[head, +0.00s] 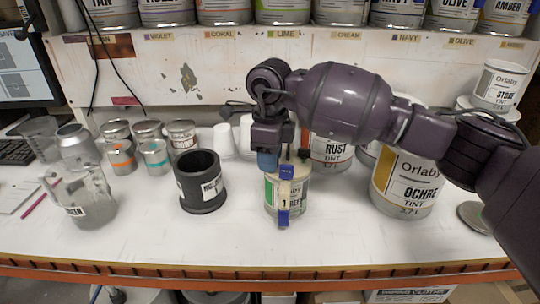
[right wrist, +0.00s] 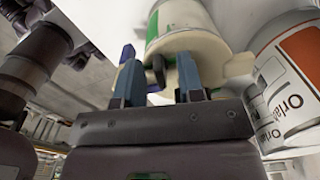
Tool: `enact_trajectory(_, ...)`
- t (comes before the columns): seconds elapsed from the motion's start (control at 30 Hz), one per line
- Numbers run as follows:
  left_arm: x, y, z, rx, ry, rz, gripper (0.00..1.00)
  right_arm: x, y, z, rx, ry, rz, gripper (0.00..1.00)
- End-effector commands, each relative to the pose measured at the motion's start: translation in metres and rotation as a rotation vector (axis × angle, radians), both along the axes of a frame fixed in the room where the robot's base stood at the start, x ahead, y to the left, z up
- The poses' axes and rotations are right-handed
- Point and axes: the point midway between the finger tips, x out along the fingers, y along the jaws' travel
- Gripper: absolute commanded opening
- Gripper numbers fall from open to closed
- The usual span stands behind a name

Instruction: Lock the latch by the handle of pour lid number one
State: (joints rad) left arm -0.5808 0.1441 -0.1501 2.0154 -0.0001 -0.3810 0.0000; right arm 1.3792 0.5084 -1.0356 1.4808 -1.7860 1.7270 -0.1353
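The pour lid number one (head: 298,172) sits on a small can (head: 270,192) with a green and white label, near the middle of the table. A blue and cream upright piece marked "1" (head: 284,203) is on its front. My right gripper (head: 268,160) points down at the lid from above. In the right wrist view its two blue fingers (right wrist: 160,80) are apart, with a small dark lever-like part (right wrist: 158,72) of the lid between them. I cannot tell whether the fingers touch it. The cream lid also shows there (right wrist: 200,50). My left gripper is not in view.
A black cylindrical holder (head: 202,186) stands left of the can. The large Ochre can (head: 405,185) and Rust can (head: 332,152) stand to the right and behind. A clear jug (head: 85,195) and several small tins (head: 155,156) are at left. The front table strip is clear.

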Motion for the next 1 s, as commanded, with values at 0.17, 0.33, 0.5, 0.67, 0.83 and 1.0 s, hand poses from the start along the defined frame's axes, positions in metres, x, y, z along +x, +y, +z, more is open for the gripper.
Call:
enact_trajectory(0.17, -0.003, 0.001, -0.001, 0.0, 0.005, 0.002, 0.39, 0.0, 0.0, 0.0, 0.0, 0.0, 0.0, 0.35)
enact_trajectory(0.33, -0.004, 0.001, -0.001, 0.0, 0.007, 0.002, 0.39, 0.0, 0.0, 0.0, 0.0, 0.0, 0.0, 0.11)
enact_trajectory(0.5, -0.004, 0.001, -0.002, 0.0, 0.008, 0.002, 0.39, 0.0, 0.0, 0.0, 0.0, 0.0, 0.0, 0.0)
enact_trajectory(0.67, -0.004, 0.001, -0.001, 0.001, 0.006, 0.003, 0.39, 0.0, 0.0, 0.001, 0.0, 0.0, -0.007, 0.0)
enact_trajectory(0.83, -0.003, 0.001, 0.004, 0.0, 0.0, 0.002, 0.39, 0.0, 0.0, 0.002, 0.0, -0.001, -0.05, 0.0)
enact_trajectory(1.0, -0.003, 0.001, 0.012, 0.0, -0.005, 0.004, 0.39, 0.0, 0.0, 0.004, 0.0, -0.002, -0.146, 0.0)
